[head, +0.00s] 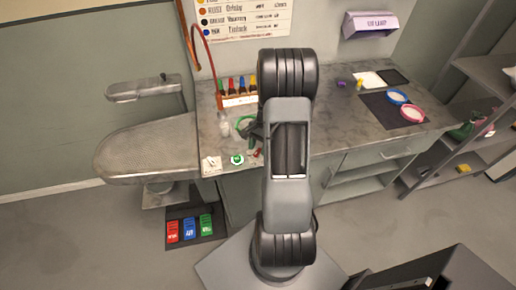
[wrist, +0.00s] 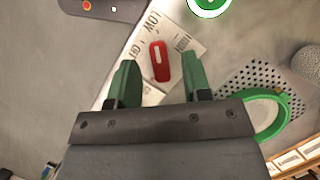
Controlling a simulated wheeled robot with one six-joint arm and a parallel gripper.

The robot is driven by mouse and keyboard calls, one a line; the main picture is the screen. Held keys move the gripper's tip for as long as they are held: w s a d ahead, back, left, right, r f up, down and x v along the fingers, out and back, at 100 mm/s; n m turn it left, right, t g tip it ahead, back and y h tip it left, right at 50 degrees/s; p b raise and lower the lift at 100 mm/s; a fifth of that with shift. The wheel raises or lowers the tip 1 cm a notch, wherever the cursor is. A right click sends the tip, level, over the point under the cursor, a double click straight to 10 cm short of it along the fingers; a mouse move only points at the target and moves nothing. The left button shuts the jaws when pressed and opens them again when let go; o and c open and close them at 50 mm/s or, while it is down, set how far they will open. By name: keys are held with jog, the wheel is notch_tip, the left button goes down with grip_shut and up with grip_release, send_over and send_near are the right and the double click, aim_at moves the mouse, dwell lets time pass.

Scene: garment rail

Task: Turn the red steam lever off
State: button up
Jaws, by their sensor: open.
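The red steam lever (wrist: 161,70) shows in the wrist view, with a pale stripe along it. It sits on a white plate (wrist: 188,23) with lettering around it; LOW and HIGH can be read, and another label is partly legible. The lever stands nearly upright in the picture, its upper end among the labels. I cannot tell its exact setting. My gripper (wrist: 160,82) is open, one green finger on each side of the lever, with visible gaps; contact cannot be judged. In the head view my gripper (head: 254,132) is mostly hidden by my arm, over the counter's front edge.
A green round button (head: 237,159) is close by. In the wrist view a perforated plate (wrist: 238,80) and a green ring (wrist: 284,117) lie right of the gripper. The ironing board (head: 150,150) is at left. Colored bottles (head: 237,86) stand behind on the counter (head: 340,130).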

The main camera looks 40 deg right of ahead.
jog(key=shift+s+a+f, duration=0.1)
jog(key=shift+a+f, duration=0.1)
jog(key=shift+f, duration=0.3)
jog(key=shift+c, duration=0.2)
grip_shut()
